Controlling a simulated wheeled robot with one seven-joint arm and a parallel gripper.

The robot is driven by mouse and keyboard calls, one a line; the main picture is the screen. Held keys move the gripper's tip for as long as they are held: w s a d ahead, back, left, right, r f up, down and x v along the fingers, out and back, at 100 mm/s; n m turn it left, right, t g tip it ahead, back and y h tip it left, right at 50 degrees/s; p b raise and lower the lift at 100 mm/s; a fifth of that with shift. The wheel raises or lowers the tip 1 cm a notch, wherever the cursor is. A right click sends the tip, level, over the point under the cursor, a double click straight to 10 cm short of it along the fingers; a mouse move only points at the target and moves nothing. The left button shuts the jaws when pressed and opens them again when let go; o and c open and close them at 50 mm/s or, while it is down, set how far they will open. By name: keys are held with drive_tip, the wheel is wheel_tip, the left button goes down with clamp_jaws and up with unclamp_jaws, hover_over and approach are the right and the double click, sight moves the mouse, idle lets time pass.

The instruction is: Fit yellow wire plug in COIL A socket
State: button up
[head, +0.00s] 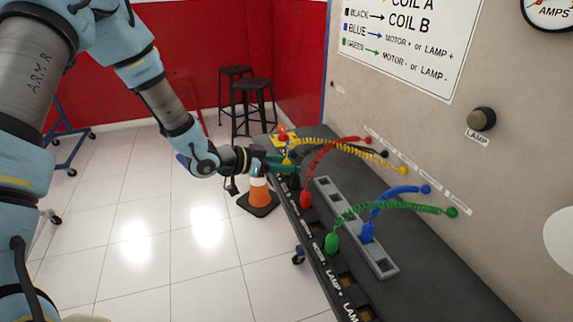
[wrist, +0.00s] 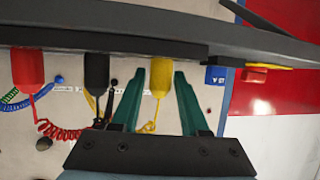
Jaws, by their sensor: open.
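The yellow plug (wrist: 161,75) shows in the wrist view between the two green fingers of my gripper (wrist: 160,74). The coiled yellow wire (head: 335,144) runs from there to the panel. I cannot make out which socket is COIL A.
Black (wrist: 96,72) and red (wrist: 27,67) plugs stand left of the fingers in the wrist view. Green (head: 331,243) and blue (head: 367,232) plugs are nearer on the bench. A grey socket strip (head: 388,270) lies along it. A red button on a yellow base (head: 283,137) is beyond my gripper.

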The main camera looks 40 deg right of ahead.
drive_tip(key=shift+r+p+v, duration=0.25)
drive_tip(key=shift+p+v, duration=0.35)
drive_tip(key=shift+v, duration=0.6)
drive_tip(key=shift+r+p+v, duration=0.2)
drive_tip(key=shift+p+v, duration=0.4)
drive_tip(key=shift+v, duration=0.65)
drive_tip(key=shift+d, duration=0.2)
drive_tip(key=shift+r, duration=0.1)
wheel_tip(320, 180, up, 5)
drive_tip(key=p, duration=0.3)
drive_tip(key=shift+p, duration=0.4)
drive_tip(key=o, duration=0.6)
drive_tip(key=shift+c, duration=0.2)
